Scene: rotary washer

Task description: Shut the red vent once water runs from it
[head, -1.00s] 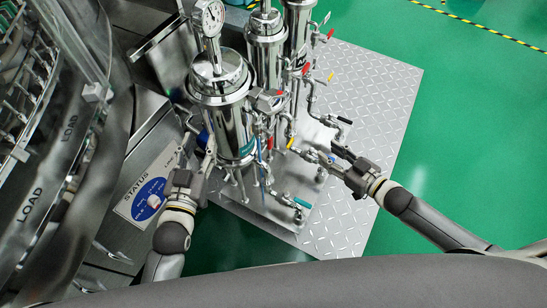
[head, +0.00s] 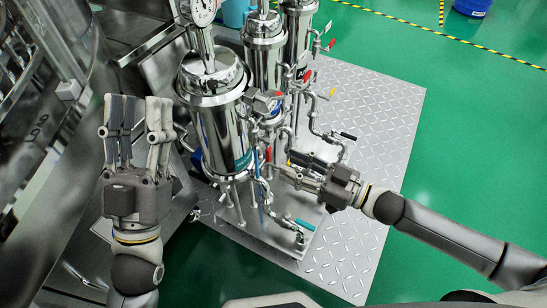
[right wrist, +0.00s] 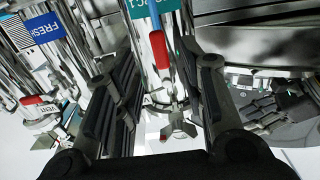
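In the head view, a small red handle (head: 268,154) sits on the piping beside the nearest steel housing (head: 222,120). The right wrist view shows a red handle (right wrist: 156,55) hanging between the fingers; contact cannot be told. My left gripper (head: 138,102) is open and empty, raised left of the housing. I cannot make out running water.
More red handles (head: 331,44) are on the farther housings. A teal handle (head: 304,225) and a black handle (head: 348,136) stick out of the piping. The skid has a diamond-plate floor (head: 370,110). The washer (head: 60,150) stands at left. Green floor (head: 470,130) is free at right.

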